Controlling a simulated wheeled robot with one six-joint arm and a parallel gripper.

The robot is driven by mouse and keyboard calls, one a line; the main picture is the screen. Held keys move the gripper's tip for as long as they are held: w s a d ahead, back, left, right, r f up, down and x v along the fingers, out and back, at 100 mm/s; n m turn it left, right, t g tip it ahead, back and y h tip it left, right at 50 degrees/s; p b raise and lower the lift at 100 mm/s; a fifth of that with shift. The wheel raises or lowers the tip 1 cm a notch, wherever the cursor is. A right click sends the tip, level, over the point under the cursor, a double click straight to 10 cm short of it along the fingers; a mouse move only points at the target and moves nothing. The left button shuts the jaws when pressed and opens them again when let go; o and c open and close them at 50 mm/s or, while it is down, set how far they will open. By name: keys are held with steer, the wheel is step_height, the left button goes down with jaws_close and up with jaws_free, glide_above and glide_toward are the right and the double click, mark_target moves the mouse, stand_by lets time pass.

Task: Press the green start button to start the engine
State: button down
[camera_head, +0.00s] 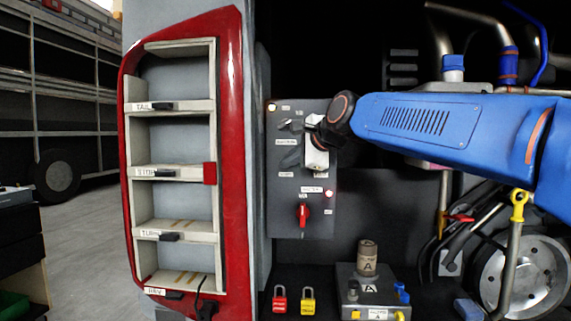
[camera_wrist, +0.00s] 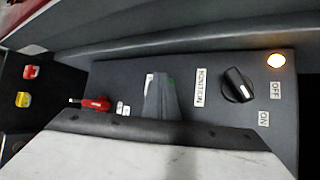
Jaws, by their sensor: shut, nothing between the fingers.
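The control panel (camera_head: 283,220) is grey and upright. My gripper (camera_head: 291,158) is at the panel, in front of the area below the ignition label. In the wrist view my gripper (camera_wrist: 162,92) shows as a narrow grey wedge, its fingers shut and empty. A small sliver of green (camera_wrist: 171,82), likely the start button, shows beside the fingertips; the rest is hidden behind them. I cannot tell whether the fingers touch it. The black ignition knob (camera_wrist: 238,85) stands beside its label, near a lit amber lamp (camera_wrist: 276,60).
A red rotary switch (camera_head: 303,212) sits low on the panel, below a lit red lamp (camera_head: 328,193). A red padlock (camera_head: 280,300) and a yellow padlock (camera_head: 308,299) are below the panel. A red-framed shelf (camera_head: 128,150) stands left. Engine parts and a wheel (camera_head: 530,275) fill the right.

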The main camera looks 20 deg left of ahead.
steer(key=shift+s+d, duration=0.2)
steer(key=shift+s, duration=0.7)
steer(key=s, duration=0.2)
steer(key=s+d, duration=0.1)
steer(key=s, duration=0.1)
steer(key=shift+s+d, duration=0.1)
steer(key=shift+s, duration=0.3)
stand_by(0.6)
